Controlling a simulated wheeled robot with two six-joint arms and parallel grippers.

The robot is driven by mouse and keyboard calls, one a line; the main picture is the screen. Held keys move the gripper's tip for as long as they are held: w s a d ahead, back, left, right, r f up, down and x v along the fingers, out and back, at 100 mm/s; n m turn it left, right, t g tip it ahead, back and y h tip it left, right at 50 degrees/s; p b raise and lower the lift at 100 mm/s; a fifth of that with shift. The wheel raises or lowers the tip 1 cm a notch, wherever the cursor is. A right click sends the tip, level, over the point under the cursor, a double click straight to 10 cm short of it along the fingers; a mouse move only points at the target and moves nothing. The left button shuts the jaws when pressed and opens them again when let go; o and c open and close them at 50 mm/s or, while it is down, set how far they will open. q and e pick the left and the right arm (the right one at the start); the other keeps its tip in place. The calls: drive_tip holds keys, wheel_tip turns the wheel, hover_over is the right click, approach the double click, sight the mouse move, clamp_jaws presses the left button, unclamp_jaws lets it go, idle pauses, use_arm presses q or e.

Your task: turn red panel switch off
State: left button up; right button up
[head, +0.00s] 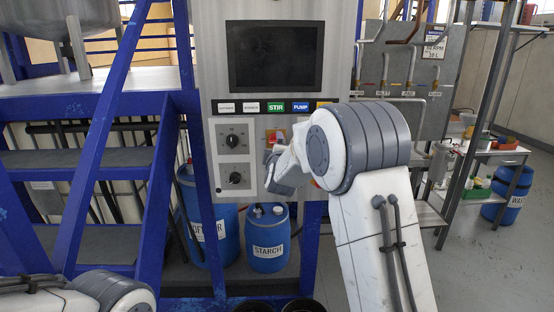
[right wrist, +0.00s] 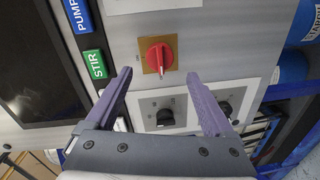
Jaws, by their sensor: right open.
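The red panel switch (right wrist: 160,57) is a round red knob on a yellow plate in the right wrist view, with its grip ridge running up and down the picture. In the head view the red switch (head: 275,134) shows small on its orange plate, just above my right wrist. My right gripper (right wrist: 160,78) is open, with its two purple fingers apart on either side of the switch in the picture. Nothing is between the fingers, and they look short of the panel.
A dark screen (head: 275,56) sits above a label row with a green STIR label (head: 276,107). Two black knobs (head: 232,141) are left of the switch. My right arm hides the panel's lower right. Blue stairs (head: 95,150) stand left; a starch drum (head: 267,240) stands below.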

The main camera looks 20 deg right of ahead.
drive_tip(key=shift+b+v, duration=0.55)
drive_tip(key=shift+v, duration=1.7)
